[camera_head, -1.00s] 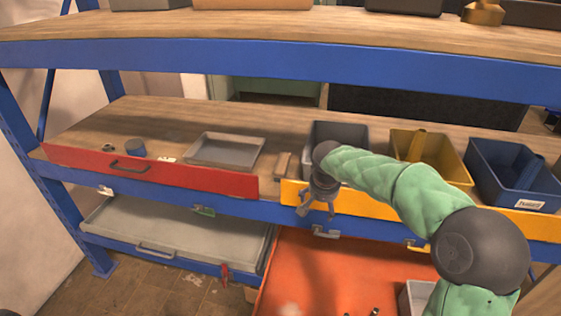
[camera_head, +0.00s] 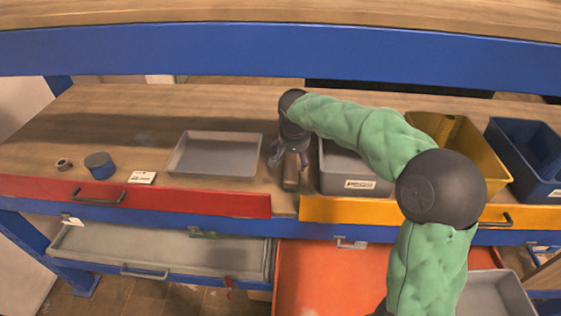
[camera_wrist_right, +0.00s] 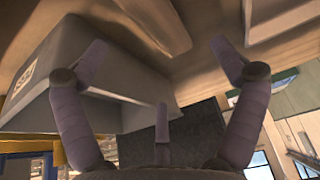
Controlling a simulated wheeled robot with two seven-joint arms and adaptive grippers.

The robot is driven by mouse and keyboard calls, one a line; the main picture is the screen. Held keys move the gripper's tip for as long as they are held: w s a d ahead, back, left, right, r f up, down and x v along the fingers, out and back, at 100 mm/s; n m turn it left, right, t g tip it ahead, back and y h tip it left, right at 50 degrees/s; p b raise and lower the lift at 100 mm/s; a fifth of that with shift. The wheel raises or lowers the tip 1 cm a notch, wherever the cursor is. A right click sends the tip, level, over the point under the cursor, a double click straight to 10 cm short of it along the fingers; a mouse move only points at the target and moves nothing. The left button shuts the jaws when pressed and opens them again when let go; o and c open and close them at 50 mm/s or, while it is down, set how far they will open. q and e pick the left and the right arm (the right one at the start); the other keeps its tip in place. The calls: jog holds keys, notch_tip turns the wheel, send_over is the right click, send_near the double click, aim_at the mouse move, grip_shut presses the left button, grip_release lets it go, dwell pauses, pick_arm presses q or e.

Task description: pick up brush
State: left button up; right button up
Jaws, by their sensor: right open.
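The brush seems to be the small brown block-like object (camera_head: 291,172) on the middle shelf, between the shallow grey tray and the grey bin. My right gripper (camera_head: 289,158) is over its far end, pointing down, and hides that part. In the right wrist view, the right gripper (camera_wrist_right: 160,55) is open, its fingers spread with nothing between them. A long brown shape (camera_wrist_right: 152,22), likely the brush, lies beyond the fingertips. I cannot tell whether any finger touches it. My left gripper is not in view.
The grey bin (camera_head: 352,176) stands close on the right of the gripper; it also shows in the wrist view (camera_wrist_right: 75,65). The shallow grey tray (camera_head: 216,172) is on the left. Yellow (camera_head: 440,125) and blue (camera_head: 510,158) bins stand further right. A blue beam (camera_head: 230,50) runs above.

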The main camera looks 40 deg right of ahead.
aim_at(294, 166)
jog(key=x, duration=0.5)
jog(key=shift+s+f, duration=0.2)
jog(key=shift+f, duration=0.2)
jog(key=b+x, duration=0.1)
jog(key=x, duration=0.3)
jog(key=shift+d+f, duration=0.15)
jog(key=shift+f, duration=0.1)
jog(key=c, duration=1.3)
